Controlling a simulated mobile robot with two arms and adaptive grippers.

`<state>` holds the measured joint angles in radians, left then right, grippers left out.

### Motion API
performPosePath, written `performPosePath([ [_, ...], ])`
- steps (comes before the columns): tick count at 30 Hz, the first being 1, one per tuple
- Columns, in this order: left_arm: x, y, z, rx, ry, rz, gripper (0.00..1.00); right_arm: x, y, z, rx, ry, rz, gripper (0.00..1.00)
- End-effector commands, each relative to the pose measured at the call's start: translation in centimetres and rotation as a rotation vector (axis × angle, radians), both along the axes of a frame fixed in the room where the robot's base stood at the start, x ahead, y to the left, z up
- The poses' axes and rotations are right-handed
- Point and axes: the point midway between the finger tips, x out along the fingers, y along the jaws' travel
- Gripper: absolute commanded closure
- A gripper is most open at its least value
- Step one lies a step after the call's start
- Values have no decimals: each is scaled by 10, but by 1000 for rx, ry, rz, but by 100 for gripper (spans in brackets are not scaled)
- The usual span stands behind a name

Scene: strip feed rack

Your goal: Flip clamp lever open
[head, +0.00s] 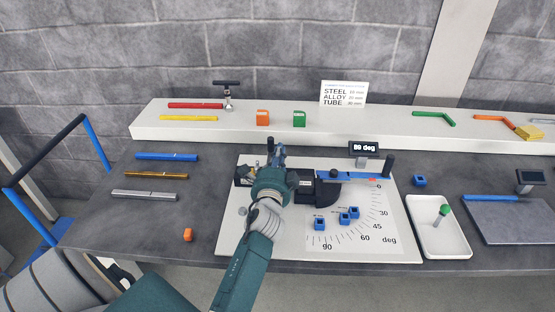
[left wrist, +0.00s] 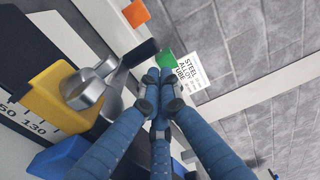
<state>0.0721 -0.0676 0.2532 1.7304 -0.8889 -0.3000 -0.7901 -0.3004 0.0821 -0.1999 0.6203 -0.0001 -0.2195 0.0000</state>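The tube bender stands on a white board (head: 230,240) at the middle of the bench. My left gripper (head: 278,152) is over the bender's left end, hiding part of it. In the left wrist view its blue fingers (left wrist: 159,75) come together at the tips, with nothing seen between them. A black handle (left wrist: 140,52), seemingly the clamp lever, is just left of the fingertips, with a metal pivot (left wrist: 88,88) on a yellow block (left wrist: 52,98). I cannot tell whether the fingers touch the handle. A black upright handle also shows in the head view (head: 270,145). My right gripper is not in view.
A blue bending arm (head: 350,176) lies right of the bender, under a display reading 80 deg (head: 364,149). A white tray (head: 455,244) with a green-topped item stands at right. Coloured tubes lie at left, and a white shelf (head: 350,125) runs behind.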

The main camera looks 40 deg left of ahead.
Motion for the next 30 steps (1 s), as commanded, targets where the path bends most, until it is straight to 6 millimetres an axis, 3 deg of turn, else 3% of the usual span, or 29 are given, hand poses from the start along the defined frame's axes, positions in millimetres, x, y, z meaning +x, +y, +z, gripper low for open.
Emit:
performPosePath([
  [5, 11, 6, 0, 0, 0, 0, 100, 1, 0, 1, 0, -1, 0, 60],
  [16, 12, 6, -1, 0, 0, 2, 100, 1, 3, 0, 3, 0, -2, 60],
  [25, 13, 12, -5, -3, -4, 109, 100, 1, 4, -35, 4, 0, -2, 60],
  [30, 11, 20, 1, 1, 0, 140, 100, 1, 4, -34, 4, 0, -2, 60],
])
